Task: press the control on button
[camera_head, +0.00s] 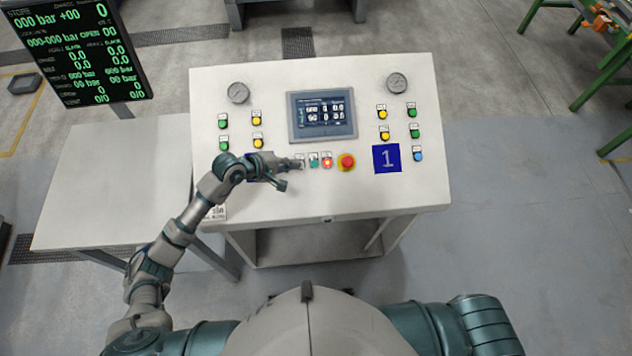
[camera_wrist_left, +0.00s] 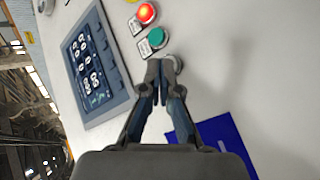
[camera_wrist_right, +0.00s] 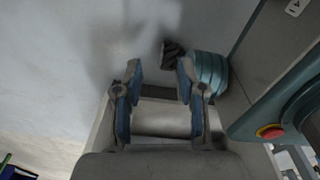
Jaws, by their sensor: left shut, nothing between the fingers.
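The control panel (camera_head: 270,190) is a white sloped console with a row of small buttons below its screen. In that row are a green button (camera_head: 313,161) and a lit red button (camera_head: 327,162); their labels are too small to read. My left gripper (camera_head: 298,164) is shut and empty, its tips at the left end of the row. In the left wrist view, the tips (camera_wrist_left: 162,68) cover most of a pale round button (camera_wrist_left: 178,63) beside the green one (camera_wrist_left: 156,38); contact cannot be told. My right gripper (camera_wrist_right: 159,75) is open and empty, away from the panel.
A red emergency stop (camera_head: 347,162) on a yellow base sits right of the row. The screen (camera_head: 323,115) is above. Yellow and green buttons flank it, with a blue "1" plate (camera_head: 387,158) at right. A white side table (camera_head: 110,205) adjoins the console's left.

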